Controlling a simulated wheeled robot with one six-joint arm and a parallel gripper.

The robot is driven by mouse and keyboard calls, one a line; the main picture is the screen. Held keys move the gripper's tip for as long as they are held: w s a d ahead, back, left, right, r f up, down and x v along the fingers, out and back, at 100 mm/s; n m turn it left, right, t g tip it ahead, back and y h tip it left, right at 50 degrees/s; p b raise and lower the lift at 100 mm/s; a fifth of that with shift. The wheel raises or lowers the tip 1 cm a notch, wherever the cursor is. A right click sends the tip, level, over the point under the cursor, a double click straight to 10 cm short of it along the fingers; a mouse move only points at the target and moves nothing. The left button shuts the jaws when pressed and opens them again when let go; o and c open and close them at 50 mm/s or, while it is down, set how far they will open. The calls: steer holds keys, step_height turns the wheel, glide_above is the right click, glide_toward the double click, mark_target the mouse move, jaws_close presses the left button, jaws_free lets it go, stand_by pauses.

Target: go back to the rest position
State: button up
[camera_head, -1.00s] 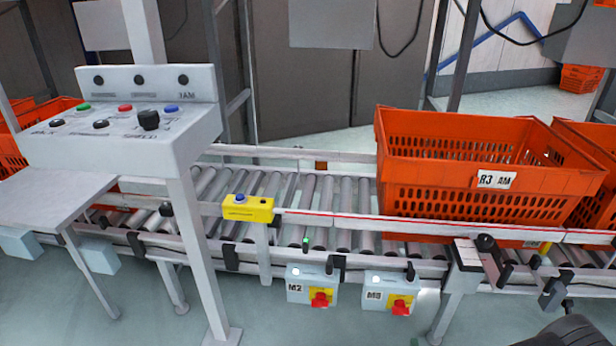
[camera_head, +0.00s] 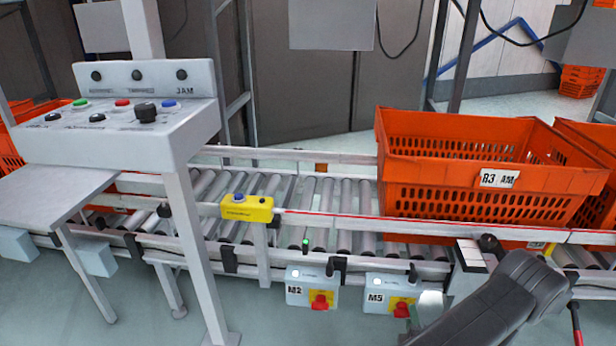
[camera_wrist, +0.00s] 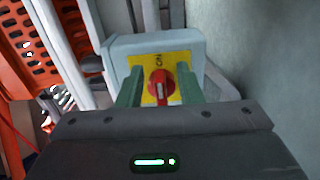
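My gripper (camera_wrist: 158,84) is open in the wrist view, with its two green fingers on either side of a red rotary knob (camera_wrist: 161,88). Gaps show between the knob and the fingers. The knob sits on a yellow plate on a light grey switch box (camera_wrist: 120,50), with "ON" marked above it. In the head view my dark arm reaches in from the lower right. A bit of green finger shows beside the right switch box (camera_head: 378,292), below the conveyor. Most of my gripper is hidden or out of frame there.
The roller conveyor (camera_head: 345,210) runs across, carrying an orange tote (camera_head: 440,165) on the right. A second switch box (camera_head: 298,288) hangs left of the first. A yellow button box (camera_head: 247,209) is on the rail, and a control panel (camera_head: 110,140) stands at left.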

steer(key=shift+w, duration=0.55)
steer(key=n, duration=0.2)
steer(key=r+n, duration=0.1)
steer(key=n, duration=0.1)
steer(key=shift+s, duration=0.1)
steer(key=shift+a+r+n+p, duration=0.1)
steer(key=shift+r+n+p, duration=0.05)
steer(key=shift+n, duration=0.8)
steer(key=shift+a+r+n+p, duration=0.1)
steer(key=shift+r+n+p, duration=0.05)
steer(key=shift+n, duration=0.8)
